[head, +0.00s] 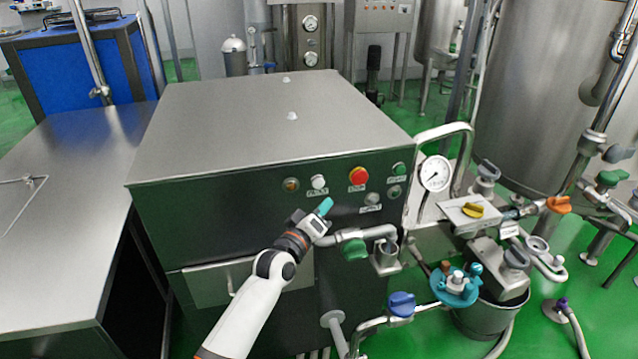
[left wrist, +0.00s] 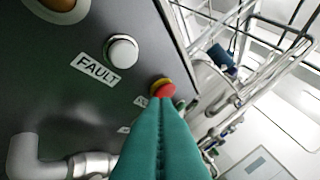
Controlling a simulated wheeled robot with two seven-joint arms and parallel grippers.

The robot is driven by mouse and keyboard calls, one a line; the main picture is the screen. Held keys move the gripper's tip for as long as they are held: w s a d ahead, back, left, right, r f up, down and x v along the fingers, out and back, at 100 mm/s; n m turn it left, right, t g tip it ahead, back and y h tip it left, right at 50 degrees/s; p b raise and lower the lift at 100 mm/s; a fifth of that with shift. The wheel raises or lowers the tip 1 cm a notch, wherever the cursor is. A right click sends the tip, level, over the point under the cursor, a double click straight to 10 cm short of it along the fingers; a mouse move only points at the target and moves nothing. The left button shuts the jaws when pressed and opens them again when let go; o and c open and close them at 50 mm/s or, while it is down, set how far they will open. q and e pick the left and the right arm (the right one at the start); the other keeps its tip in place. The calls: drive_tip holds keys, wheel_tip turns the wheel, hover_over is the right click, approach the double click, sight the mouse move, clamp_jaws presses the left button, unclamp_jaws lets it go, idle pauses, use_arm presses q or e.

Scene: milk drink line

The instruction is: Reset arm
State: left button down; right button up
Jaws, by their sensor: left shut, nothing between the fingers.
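My left arm reaches up from the bottom of the head view. Its gripper (head: 326,206) has teal fingertips and is shut and empty. It is in front of the dark control panel (head: 240,210) of a steel machine, below the row of buttons. In the left wrist view the teal fingers (left wrist: 160,125) are pressed together and point toward the red button (left wrist: 166,88), overlapping its lower edge in the picture. I cannot tell whether they touch it. The red button (head: 358,176) and the white button (head: 318,182) are clear in the head view. My right gripper is not seen.
A pipe with a green handle (head: 354,249) runs just below my gripper.

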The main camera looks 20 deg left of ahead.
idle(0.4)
use_arm(q)
drive_tip(key=s+f+m+g+y, duration=0.1)
drive_tip(key=s+f+g, duration=0.1)
drive_tip(key=f, duration=0.8)
drive_tip(key=s+f+m+g, duration=0.1)
drive_tip(key=s+f+g, duration=0.15)
drive_tip(key=f, duration=0.65)
drive_tip(key=s+a+f+m+g+y, duration=0.1)
drive_tip(key=s+f+g, duration=0.1)
drive_tip(key=s+f, duration=0.7)
drive_tip(key=s+a+f+m+g+y, duration=0.1)
drive_tip(key=s+f+g, duration=0.35)
drive_tip(key=f, duration=0.75)
drive_tip(key=s+f+m+g, duration=0.2)
drive_tip(key=s+f, duration=0.3)
drive_tip(key=s, duration=0.8)
drive_tip(key=s+a+f+m+g, duration=0.1)
drive_tip(key=s+f, duration=0.5)
drive_tip(key=s, duration=0.8)
drive_tip(key=s+f+m+g+y, duration=0.1)
drive_tip(key=s+f+m+g, duration=0.2)
drive_tip(key=s, duration=1)
wheel_tip(320, 180, down, 3)
drive_tip(key=shift+s+a+f, duration=0.15)
drive_tip(key=shift+s+a, duration=0.05)
drive_tip(key=shift+a, duration=0.1)
